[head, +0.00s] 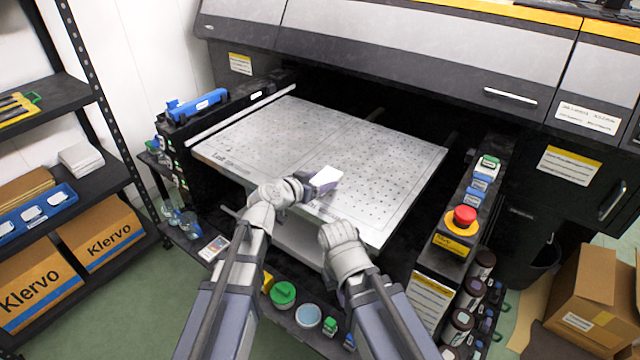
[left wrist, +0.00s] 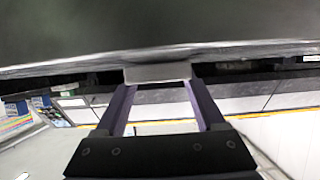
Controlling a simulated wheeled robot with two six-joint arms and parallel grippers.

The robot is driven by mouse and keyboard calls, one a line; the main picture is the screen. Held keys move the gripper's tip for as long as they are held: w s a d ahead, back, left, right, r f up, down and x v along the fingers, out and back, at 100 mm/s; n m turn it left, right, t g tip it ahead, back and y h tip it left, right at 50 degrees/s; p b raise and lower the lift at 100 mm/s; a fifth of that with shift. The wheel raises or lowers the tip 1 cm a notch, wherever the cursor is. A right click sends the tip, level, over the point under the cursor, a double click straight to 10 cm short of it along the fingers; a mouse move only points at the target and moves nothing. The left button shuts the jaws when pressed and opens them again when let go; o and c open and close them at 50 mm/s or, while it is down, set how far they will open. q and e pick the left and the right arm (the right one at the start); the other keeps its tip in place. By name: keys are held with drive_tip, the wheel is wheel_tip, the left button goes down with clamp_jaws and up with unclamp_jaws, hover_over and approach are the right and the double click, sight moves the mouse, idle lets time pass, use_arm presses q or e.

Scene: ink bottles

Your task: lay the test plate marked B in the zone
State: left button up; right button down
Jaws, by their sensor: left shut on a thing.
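My left gripper (head: 312,188) is over the front edge of the perforated metal bed (head: 390,155). It is shut on a small pale plate (head: 326,177), which shows above the bed's near edge; any letter on it is unreadable. In the left wrist view the fingers (left wrist: 158,88) close on a grey piece (left wrist: 158,73) below a large dark surface. I cannot tell whether the plate touches the bed.
A white card with coloured patches (head: 213,248) lies on the ledge at front left. A red emergency button (head: 464,216) and several bottles line the right side. A green-lidded jar (head: 283,294) stands below the bed. The bed's middle is clear.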

use_arm(q)
drive_tip(key=shift+f, duration=0.1)
use_arm(e)
drive_tip(key=shift+f, duration=0.1)
use_arm(q)
drive_tip(key=shift+f, duration=0.15)
drive_tip(key=o, duration=1.4)
drive_tip(key=shift+r, duration=0.2)
